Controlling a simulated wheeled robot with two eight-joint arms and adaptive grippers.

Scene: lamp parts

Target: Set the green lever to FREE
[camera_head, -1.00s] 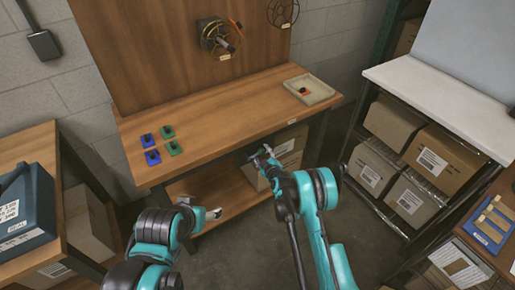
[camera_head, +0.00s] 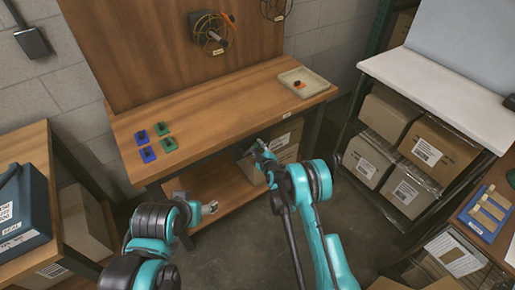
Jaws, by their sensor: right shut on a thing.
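Two small green blocks with dark tops, one farther back (camera_head: 162,128) and one nearer (camera_head: 169,145), sit at the left of the wooden workbench (camera_head: 225,108). Two blue blocks, one farther back (camera_head: 141,137) and one nearer (camera_head: 148,154), sit just left of them. No lever marking or FREE label is readable. My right gripper (camera_head: 262,147) is beyond the bench's front edge, right of the blocks and apart from them. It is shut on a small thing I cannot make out. My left gripper (camera_head: 209,208) is low in front of the bench; its finger opening is unclear.
A beige tray (camera_head: 325,87) with small dark and orange parts is at the bench's right end. A spool (camera_head: 211,33) hangs on the back panel. A dark case (camera_head: 22,210) stands on the left table. The middle of the bench top is clear.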

